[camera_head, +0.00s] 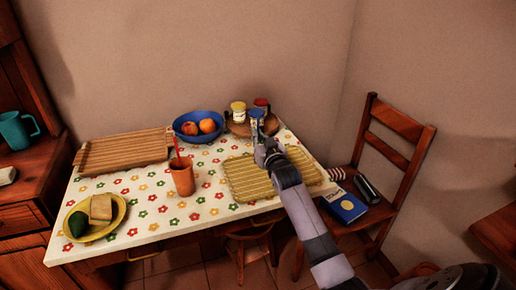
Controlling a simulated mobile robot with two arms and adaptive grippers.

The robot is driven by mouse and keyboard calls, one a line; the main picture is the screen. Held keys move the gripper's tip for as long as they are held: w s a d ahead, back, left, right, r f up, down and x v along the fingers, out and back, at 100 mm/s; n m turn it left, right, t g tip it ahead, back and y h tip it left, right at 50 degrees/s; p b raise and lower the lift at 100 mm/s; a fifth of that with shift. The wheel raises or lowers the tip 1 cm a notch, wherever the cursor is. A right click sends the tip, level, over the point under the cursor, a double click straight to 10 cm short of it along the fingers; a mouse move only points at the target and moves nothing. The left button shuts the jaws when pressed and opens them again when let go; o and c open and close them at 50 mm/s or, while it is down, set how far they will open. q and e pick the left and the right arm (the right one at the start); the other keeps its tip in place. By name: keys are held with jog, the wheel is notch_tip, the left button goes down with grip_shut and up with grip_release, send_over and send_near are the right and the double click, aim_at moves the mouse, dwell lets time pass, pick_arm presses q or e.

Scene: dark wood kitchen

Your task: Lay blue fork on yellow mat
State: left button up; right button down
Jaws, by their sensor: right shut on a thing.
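The yellow mat (246,184) is a striped woven rectangle on the right part of the table, partly covered by my right arm. My right gripper (260,133) is above the mat's far edge, in front of a round wooden tray, seen small and from behind. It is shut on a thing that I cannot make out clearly. A small blue shape (257,114) shows at its tips; I cannot tell whether this is the fork or a jar on the tray. No blue fork can be clearly recognised. My left gripper is not in view.
An orange cup (182,180) with a red utensil stands left of the mat. A blue fruit bowl (194,126), a wooden board (122,153), a yellow plate (118,221) and the round tray (238,129) with jars are around the table. A chair (388,150) stands at the right.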

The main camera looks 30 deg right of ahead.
jog(key=shift+f, duration=2.15)
jog(key=shift+f, duration=0.1)
jog(key=c, duration=1.8)
grip_release()
jog(key=v, duration=1.2)
